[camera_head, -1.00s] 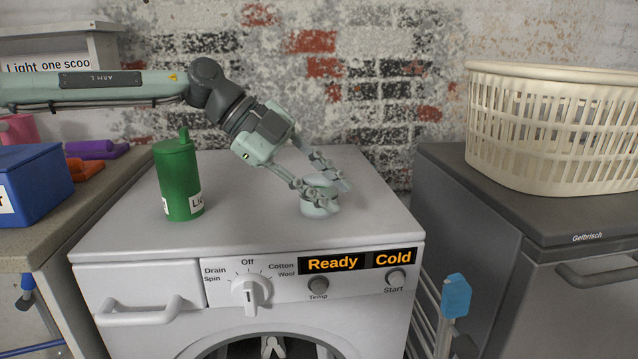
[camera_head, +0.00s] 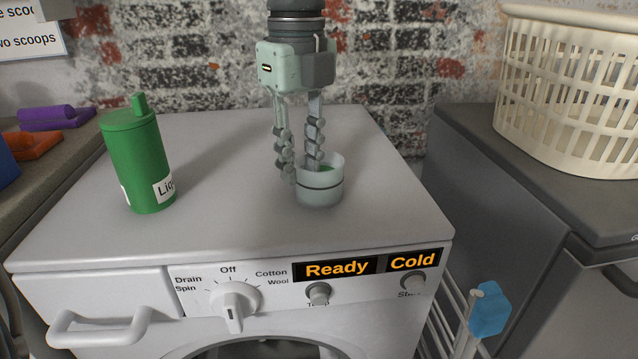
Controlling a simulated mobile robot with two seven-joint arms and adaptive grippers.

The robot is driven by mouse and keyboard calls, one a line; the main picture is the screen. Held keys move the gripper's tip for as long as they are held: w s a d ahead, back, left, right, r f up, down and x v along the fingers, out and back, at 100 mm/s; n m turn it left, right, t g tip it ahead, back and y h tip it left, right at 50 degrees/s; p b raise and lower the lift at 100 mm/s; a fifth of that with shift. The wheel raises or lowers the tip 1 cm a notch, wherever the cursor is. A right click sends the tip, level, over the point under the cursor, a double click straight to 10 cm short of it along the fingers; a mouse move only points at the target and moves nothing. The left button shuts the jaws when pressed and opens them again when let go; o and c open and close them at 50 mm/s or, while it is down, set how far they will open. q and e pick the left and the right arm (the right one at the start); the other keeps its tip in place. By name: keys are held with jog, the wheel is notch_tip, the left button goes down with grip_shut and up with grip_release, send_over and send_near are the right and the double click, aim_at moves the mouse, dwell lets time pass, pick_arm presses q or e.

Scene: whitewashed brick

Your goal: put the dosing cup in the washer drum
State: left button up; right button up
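The dosing cup (camera_head: 320,194) is a small pale grey-green cup with a dark band. It stands upright on the washer top near the front right, with something green inside. My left gripper (camera_head: 301,172) points down at its left side. One finger is outside the left wall and the other reaches inside the rim. The fingers are apart, with a gap between them; contact with the wall is unclear. The washer (camera_head: 90,240) shows only the top of its round front opening (camera_head: 262,349) at the bottom edge; the drum inside is mostly cut off. My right gripper is not in view.
A green bottle (camera_head: 140,165) stands on the washer top at left. A cream laundry basket (camera_head: 570,105) sits on the dark machine (camera_head: 480,160) at right. A rack with a blue piece (camera_head: 489,309) stands between the machines. The washer top's middle is clear.

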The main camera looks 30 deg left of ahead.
aim_at(303, 200)
pick_arm(q)
notch_tip(303, 200, down, 4)
jog(key=shift+d+r, duration=0.1)
jog(key=shift+r, duration=0.15)
grip_shut()
